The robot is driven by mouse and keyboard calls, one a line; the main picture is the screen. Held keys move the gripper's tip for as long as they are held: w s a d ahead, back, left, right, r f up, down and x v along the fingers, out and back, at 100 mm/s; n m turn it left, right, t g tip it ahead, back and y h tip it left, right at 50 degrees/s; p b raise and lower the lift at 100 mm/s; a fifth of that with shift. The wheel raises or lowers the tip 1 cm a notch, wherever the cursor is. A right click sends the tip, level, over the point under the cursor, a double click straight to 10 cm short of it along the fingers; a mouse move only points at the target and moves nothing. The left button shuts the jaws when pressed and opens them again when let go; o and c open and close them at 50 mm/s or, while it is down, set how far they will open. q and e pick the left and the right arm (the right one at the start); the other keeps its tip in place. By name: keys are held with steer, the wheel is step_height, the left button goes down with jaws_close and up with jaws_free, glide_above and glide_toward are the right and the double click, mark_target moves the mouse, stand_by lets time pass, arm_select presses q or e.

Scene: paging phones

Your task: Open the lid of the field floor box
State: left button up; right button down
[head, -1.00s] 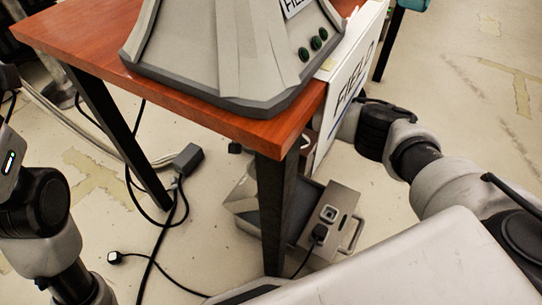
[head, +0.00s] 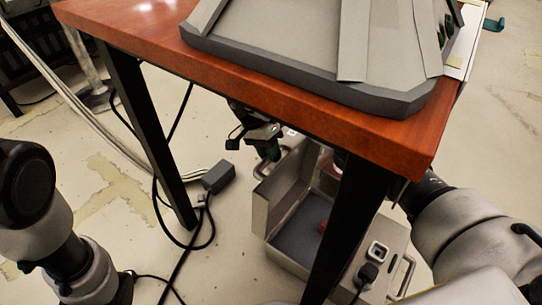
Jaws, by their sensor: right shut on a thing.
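The field floor box (head: 290,258), a grey metal box, stands on the floor under the table, partly hidden by a black table leg. Its lid (head: 283,192) stands raised at the box's left side, with a handle at its outer edge. The dark grey inside shows, with a small red thing in it. My right arm comes in from the right and passes behind the leg. My right gripper (head: 267,148), with green fingertips, is under the table edge at the lid's top, shut on the lid; the exact contact is partly hidden. My left gripper is out of view.
The red-brown table (head: 300,108) with a grey console (head: 285,40) overhangs the box. A black plug (head: 367,274) sits by the box's socket panel. Cables and a dark grey adapter (head: 218,177) lie on the floor at left.

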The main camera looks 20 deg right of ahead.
steer(key=shift+s+f, duration=0.1)
steer(key=c, duration=1)
jaws_free()
steer(key=shift+o, duration=0.2)
